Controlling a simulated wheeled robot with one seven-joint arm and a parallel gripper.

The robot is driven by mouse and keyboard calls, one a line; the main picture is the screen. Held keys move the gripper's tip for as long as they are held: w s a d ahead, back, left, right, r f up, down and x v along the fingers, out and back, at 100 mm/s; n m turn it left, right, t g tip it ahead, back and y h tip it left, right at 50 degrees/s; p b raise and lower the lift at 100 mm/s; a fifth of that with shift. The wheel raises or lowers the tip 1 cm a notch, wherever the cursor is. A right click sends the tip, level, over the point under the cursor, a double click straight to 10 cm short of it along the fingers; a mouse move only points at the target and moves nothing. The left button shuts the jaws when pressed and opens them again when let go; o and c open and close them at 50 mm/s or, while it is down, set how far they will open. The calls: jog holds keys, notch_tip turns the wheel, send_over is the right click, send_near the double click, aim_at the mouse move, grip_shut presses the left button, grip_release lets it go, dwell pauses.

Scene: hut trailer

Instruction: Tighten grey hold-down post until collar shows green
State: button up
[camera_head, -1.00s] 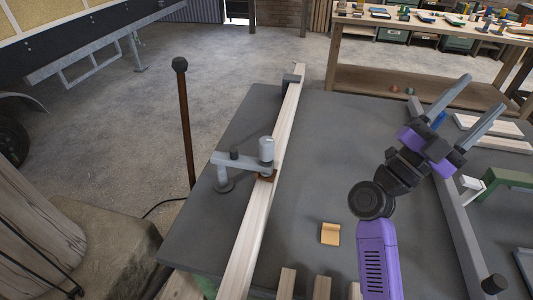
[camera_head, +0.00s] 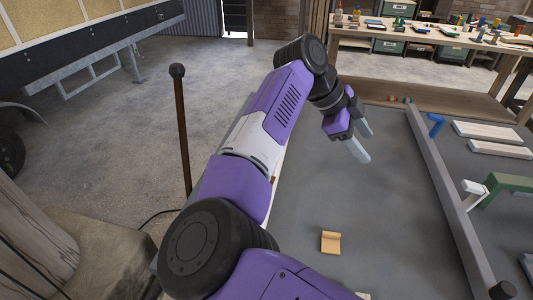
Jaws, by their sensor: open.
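The grey hold-down post, its collar and the clamp arm are hidden behind my arm, so I cannot see the collar's colour. Only a thin strip of the pale wooden beam (camera_head: 275,196) under them shows along the right side of my arm. My gripper (camera_head: 367,147) is open and empty, with its two grey fingers apart. It hangs over the far middle part of the dark grey table (camera_head: 395,190), to the right of the beam, fingers pointing down and to the right.
A small tan block (camera_head: 330,242) lies on the table. A long grey rail (camera_head: 445,195) runs along the right, with a green bracket (camera_head: 505,184) and pale boards (camera_head: 495,131) beyond it. A brown post with a dark knob (camera_head: 181,125) stands left of the table. The table's middle is clear.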

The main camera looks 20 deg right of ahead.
jog(key=w+a+r+n+t+y, duration=0.1)
jog(key=w+a+y, duration=0.1)
jog(key=a, duration=0.5)
jog(key=w+a+r+n+t+y, duration=0.1)
jog(key=w+a+r+n+y, duration=0.1)
jog(key=a, duration=0.4)
jog(key=w+a+r+n+t+y, duration=0.1)
jog(key=w+a+n+y, duration=0.1)
jog(key=a, duration=0.5)
jog(key=shift+w+a+r+y+b, duration=0.15)
jog(key=shift+w+y, duration=0.25)
jog(key=shift+w, duration=0.25)
jog(key=shift+w+a+r+y+b, duration=0.15)
jog(key=shift+w+y, duration=0.25)
jog(key=shift+w, duration=0.25)
jog(key=shift+a+f, duration=0.15)
notch_tip(320, 180, down, 7)
jog(key=shift+f, duration=0.15)
grip_shut()
